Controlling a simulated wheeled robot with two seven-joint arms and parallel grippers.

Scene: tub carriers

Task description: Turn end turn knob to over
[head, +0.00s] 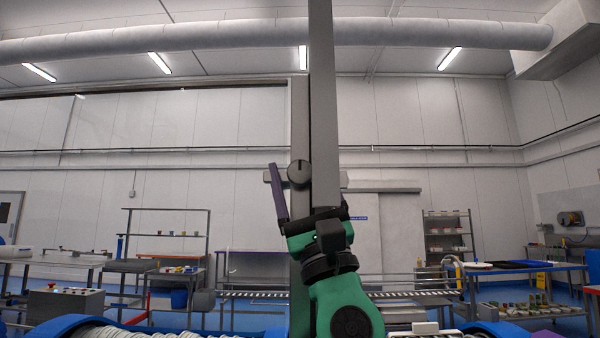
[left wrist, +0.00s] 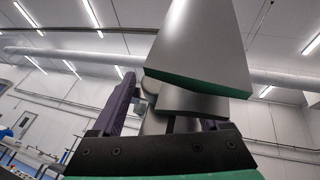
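One finger is left of the knob; the other is mostly hidden at the right. In the left wrist view, part of the grey knob (left wrist: 150,86) shows between the open fingers (left wrist: 165,110), with the grey upright beyond. I cannot tell whether either finger touches it. My right gripper is not in view.
A roller conveyor (head: 400,292) runs behind the arm. A grey control box (head: 66,304) with a red button stands at the lower left. Work tables and a shelf (head: 448,236) stand farther back. Blue-edged equipment (head: 490,328) lies along the front.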

